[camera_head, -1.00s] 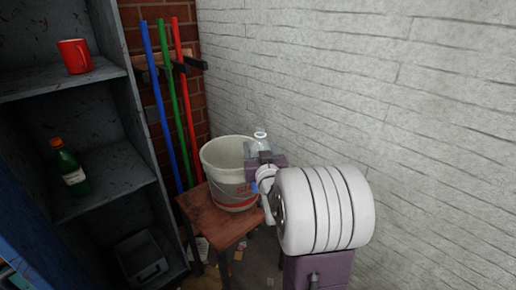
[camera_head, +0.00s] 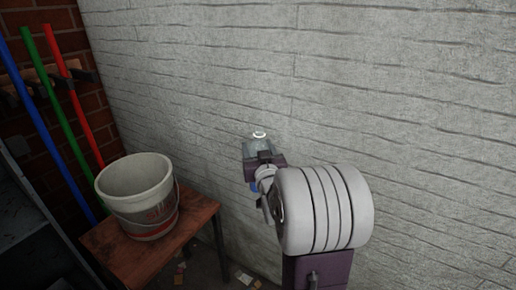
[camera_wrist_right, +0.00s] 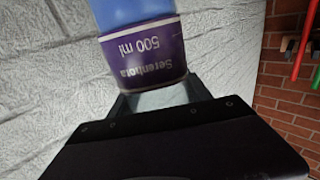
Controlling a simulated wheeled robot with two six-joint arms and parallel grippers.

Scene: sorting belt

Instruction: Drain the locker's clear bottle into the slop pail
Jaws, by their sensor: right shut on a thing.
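The clear bottle (camera_head: 258,145) is in the jaws of my right gripper (camera_head: 263,160) in the head view, upright as far as I can see, with its pale round top showing. In the right wrist view the bottle (camera_wrist_right: 145,48) shows a purple label reading "500 ml" and a blue part; my right gripper (camera_wrist_right: 160,100) is shut on it. The slop pail (camera_head: 137,197), whitish with a wire handle and a red mark, is to the left of the bottle and apart from it. Its inside looks empty from here. My left gripper is out of view.
The pail stands on a small wooden table (camera_head: 195,222). A white wall (camera_head: 400,100) is behind my right arm. Blue, green and red poles (camera_head: 62,105) hang on a rack at the left. The dark locker (camera_head: 25,215) shows only at the left edge.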

